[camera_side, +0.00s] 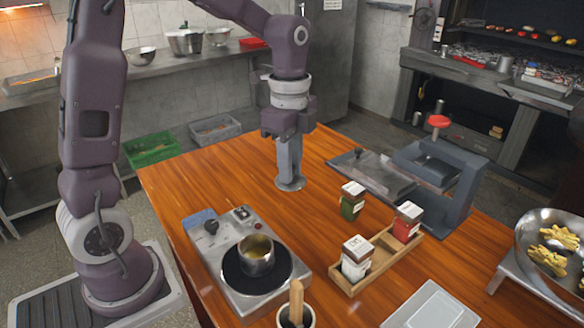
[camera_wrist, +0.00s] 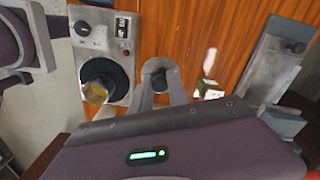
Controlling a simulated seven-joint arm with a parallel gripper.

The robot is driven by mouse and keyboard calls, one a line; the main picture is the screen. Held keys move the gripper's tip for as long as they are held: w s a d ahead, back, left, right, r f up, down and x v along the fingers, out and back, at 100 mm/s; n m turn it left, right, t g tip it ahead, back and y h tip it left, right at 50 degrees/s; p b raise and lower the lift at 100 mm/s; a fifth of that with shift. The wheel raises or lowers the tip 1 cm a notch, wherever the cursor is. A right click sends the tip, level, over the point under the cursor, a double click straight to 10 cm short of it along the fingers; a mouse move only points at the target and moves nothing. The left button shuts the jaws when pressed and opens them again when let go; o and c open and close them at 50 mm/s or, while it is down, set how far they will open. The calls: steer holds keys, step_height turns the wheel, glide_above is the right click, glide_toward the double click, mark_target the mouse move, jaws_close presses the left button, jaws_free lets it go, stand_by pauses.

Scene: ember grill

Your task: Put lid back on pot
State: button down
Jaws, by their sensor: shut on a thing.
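The small metal pot (camera_side: 256,262) stands uncovered on the dark round plate of the hot plate (camera_side: 222,268), with yellowish contents showing. It also shows in the wrist view (camera_wrist: 97,92), to the left of my gripper. My gripper (camera_side: 289,170) points down over the wooden table, behind and to the right of the pot. It is shut on the grey round lid (camera_side: 291,185), which lies flat below the fingers. In the wrist view the lid (camera_wrist: 158,66) sits between the fingertips, its knob mostly hidden. I cannot tell whether the lid touches the table.
A cup with a wooden handle (camera_side: 296,312) is at the front. A grey press-like device (camera_side: 432,180) stands at the right. The table between lid and hot plate is clear.

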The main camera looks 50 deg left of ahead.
steer(key=s+d+r, duration=0.4)
steer(key=s+d, duration=0.4)
steer(key=s, duration=0.5)
steer(key=shift+a+f, duration=0.15)
steer(key=shift+f, duration=3.15)
steer(key=shift+f, duration=0.15)
steer(key=c, duration=1.2)
jaws_free()
steer(key=o, duration=0.5)
